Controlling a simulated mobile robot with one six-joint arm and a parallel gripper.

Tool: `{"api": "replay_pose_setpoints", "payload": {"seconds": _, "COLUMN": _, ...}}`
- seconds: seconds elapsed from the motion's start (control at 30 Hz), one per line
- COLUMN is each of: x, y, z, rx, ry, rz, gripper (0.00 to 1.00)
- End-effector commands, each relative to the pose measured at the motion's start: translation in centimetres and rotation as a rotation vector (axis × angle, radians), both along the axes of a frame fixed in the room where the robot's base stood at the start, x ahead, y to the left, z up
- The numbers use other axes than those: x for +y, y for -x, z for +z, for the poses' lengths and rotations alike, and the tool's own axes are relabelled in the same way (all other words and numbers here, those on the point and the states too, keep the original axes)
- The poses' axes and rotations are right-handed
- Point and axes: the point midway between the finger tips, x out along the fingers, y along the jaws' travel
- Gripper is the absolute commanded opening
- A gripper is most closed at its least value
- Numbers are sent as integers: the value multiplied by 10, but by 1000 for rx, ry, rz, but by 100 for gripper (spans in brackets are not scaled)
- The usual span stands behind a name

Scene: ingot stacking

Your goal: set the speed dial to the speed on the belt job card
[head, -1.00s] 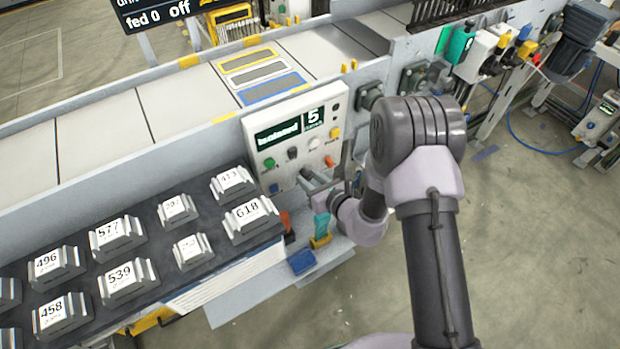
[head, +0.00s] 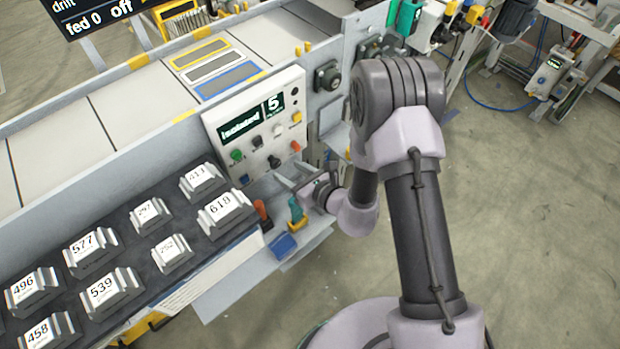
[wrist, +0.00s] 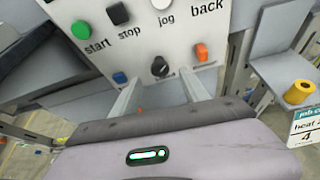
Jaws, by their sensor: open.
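The grey control panel (head: 212,128) stands beside the belt, its display (head: 252,120) reading "isolated" and 5. A black dial (head: 274,162) sits low on the panel. In the wrist view the dial (wrist: 160,67) lies between a blue button and an orange-red switch, its caption too small to read. My gripper (head: 292,180) is open and empty in front of the panel. In the wrist view its two fingers (wrist: 160,88) point toward the dial, one on each side and below it; contact is not visible. A partly cropped job card (wrist: 305,132) shows "heat" and 4.
A rack of numbered ingots (head: 225,208) stands left of my gripper. A blue block (head: 283,245) lies on the shelf below. A yellow roll (wrist: 298,92) is at right.

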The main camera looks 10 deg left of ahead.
Motion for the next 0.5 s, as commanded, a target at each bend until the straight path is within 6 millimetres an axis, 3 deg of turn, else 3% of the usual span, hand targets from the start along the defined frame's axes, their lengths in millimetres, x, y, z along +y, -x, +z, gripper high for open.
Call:
{"api": "replay_pose_setpoints", "payload": {"seconds": 0.23, "x": -57, "y": 44, "z": 32, "rx": 3, "ry": 1, "rz": -5, "gripper": 53}}
{"api": "replay_pose_setpoints", "payload": {"seconds": 0.5, "x": -82, "y": 65, "z": 44, "rx": 0, "ry": 0, "rz": 0, "gripper": 53}}
